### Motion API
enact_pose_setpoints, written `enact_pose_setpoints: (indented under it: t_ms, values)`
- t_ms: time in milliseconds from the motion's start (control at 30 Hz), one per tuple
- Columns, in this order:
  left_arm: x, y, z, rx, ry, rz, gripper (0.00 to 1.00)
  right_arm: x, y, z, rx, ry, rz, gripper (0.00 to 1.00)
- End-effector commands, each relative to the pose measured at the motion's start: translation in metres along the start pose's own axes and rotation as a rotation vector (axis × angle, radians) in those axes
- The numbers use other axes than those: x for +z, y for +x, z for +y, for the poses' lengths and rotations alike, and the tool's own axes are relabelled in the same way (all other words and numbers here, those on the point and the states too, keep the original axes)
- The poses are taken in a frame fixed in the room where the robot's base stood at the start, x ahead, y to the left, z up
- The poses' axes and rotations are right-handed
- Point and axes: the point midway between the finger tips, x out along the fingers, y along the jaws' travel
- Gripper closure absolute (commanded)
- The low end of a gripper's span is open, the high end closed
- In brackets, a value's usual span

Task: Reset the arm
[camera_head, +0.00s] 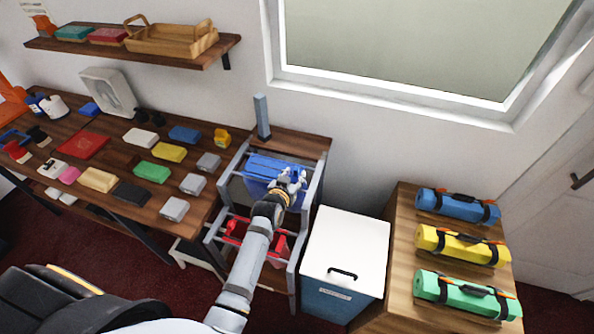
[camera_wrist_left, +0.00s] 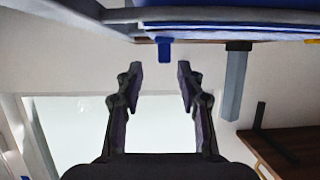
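My left arm (camera_head: 248,262) reaches up from the bottom of the head view to the grey rack (camera_head: 314,200). My left gripper (camera_head: 292,176) is at the blue item (camera_head: 262,168) in the rack's top level. In the left wrist view the two fingers (camera_wrist_left: 160,75) are apart, with nothing between them. A small blue tab (camera_wrist_left: 164,50) shows just beyond the fingertips, below the blue edge (camera_wrist_left: 230,27). Whether the fingers touch the blue item, I cannot tell. My right gripper is not in view.
A red item (camera_head: 236,230) sits lower in the rack. A white-lidded bin (camera_head: 345,245) stands right of it. A wooden cabinet (camera_head: 403,235) bears blue, yellow and green rolls. A table (camera_head: 130,205) with several coloured blocks is at left, below a shelf (camera_head: 190,58). A grey post (camera_head: 262,115) rises behind the rack.

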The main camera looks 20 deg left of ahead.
Motion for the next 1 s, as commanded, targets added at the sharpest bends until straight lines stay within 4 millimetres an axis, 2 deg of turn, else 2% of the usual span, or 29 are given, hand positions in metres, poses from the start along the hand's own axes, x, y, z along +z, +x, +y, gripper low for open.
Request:
enact_pose_setpoints:
  t_ms: [100,200,667,767,867,1000]
  values:
    - [0.001,-0.017,0.001,0.001,-0.002,-0.001,0.62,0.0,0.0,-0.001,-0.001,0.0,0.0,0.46]
    - [0.0,-0.024,0.001,0.001,-0.001,0.0,0.62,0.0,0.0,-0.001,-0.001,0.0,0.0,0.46]
    - [0.0,-0.025,0.001,0.0,0.0,0.0,0.62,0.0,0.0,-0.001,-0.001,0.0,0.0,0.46]
    - [0.005,-0.03,-0.003,0.0,0.005,-0.026,0.62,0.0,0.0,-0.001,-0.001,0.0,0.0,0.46]
    - [0.024,-0.052,-0.016,0.0,0.019,-0.139,0.62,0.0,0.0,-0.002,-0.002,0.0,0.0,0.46]
    - [0.055,-0.103,-0.035,-0.005,0.042,-0.352,0.62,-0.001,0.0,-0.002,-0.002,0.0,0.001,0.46]
